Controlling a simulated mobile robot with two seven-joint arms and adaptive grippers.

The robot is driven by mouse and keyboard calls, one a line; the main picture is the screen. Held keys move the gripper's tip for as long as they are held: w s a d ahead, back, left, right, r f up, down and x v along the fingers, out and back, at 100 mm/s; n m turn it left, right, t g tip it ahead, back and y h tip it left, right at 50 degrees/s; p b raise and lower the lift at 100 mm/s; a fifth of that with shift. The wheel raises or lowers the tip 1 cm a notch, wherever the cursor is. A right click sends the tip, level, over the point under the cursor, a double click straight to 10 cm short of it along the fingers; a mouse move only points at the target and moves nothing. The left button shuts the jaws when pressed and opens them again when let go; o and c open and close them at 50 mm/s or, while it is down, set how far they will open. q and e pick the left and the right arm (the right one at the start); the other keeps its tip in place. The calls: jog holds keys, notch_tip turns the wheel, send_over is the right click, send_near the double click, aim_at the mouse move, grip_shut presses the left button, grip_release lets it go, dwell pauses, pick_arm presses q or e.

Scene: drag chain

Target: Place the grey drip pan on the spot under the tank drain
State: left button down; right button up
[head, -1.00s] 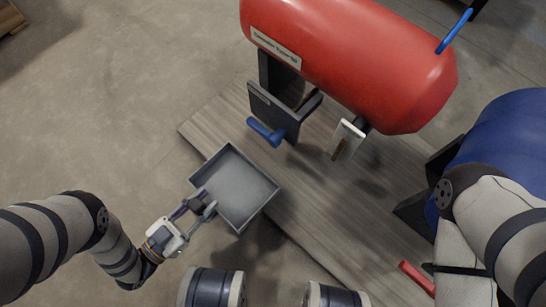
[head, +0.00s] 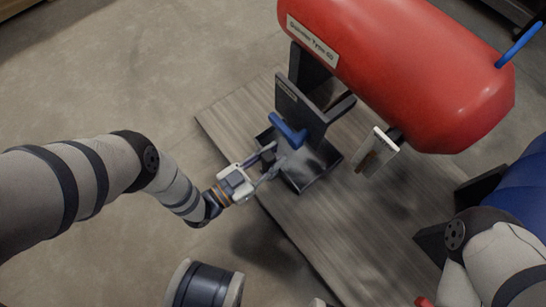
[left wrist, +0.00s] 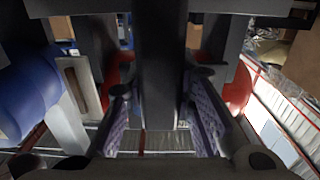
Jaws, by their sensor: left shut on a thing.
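The grey drip pan (head: 318,163) is a shallow square tray, seen in the head view over the wooden platform, below the red tank's near end. A dark upright plate and a blue handle (head: 288,131) hide part of it. My left gripper (head: 270,164) is shut on the pan's near-left side. I cannot tell whether the pan touches the platform. The red tank (head: 400,65) lies on dark supports. The drain and the spot under it cannot be made out clearly. My right gripper is out of view; only part of the right arm shows.
A white plate with a brown patch (head: 376,152) hangs under the tank, right of the pan. The wooden platform (head: 300,228) is bare in front. A blue tank (head: 520,190) stands at the right. A blue rod (head: 519,44) sticks out from the red tank.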

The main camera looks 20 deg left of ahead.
pick_arm(q)
jog(key=shift+f, duration=0.6)
jog(key=c, duration=1.4)
grip_release()
jog(key=shift+o, duration=0.2)
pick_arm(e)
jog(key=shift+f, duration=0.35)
pick_arm(q)
jog(key=shift+r, duration=0.1)
jog(key=shift+s+a+r, duration=0.1)
jog(key=shift+s+a, duration=0.15)
jog(key=shift+s, duration=0.05)
jog(key=p+v, duration=0.2)
jog(key=v, duration=0.9)
jog(key=shift+s, duration=0.15)
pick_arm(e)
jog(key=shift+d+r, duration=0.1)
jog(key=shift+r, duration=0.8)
